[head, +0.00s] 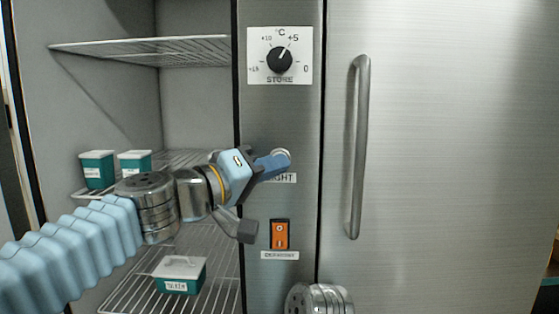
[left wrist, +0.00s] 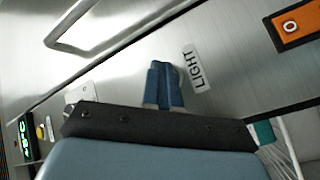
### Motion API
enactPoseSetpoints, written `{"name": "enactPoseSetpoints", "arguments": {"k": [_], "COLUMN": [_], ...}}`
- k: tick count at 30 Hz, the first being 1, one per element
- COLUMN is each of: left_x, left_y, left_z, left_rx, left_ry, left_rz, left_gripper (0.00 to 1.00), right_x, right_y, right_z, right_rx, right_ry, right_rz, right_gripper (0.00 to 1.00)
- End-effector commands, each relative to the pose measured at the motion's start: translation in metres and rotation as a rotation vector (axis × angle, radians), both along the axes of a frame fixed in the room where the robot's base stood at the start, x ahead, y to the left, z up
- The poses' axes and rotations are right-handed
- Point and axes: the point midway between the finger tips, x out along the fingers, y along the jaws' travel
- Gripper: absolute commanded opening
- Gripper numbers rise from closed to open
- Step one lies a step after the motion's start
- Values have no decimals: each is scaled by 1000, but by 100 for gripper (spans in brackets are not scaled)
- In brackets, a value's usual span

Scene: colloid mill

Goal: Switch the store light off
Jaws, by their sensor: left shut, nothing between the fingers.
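The store light's control shows in the head view as a small pale round metal rim (head: 286,152) on the steel pillar, mostly hidden behind my left fingertips. Its setting cannot be told. The LIGHT label (head: 287,178) is just below it, partly covered by my gripper; it reads fully in the left wrist view (left wrist: 196,69). My left gripper (head: 281,161) is shut and empty, its blue fingertips over the control. In the left wrist view the closed fingers (left wrist: 163,83) point at the panel beside the label. Whether they touch the control cannot be told. My right gripper is out of view.
A STORE temperature dial (head: 280,60) is above; an orange rocker switch (head: 279,235) is below. To the right is a steel door with a bar handle (head: 358,145).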

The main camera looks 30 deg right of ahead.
Motion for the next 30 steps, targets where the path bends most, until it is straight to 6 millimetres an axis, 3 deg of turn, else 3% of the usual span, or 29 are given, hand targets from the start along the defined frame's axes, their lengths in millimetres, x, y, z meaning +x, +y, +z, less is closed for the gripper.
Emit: {"name": "enactPoseSetpoints", "arguments": {"k": [25, 30], "left_x": [-7, -18], "left_y": [4, 11], "left_z": [0, -3], "left_rx": [0, -1], "left_ry": [-1, -2], "left_rz": [0, 0], "left_gripper": [0, 0], "right_x": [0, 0], "right_y": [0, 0], "right_z": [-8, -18], "right_rx": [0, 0], "right_ry": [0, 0], "right_rz": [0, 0], "right_gripper": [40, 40]}}
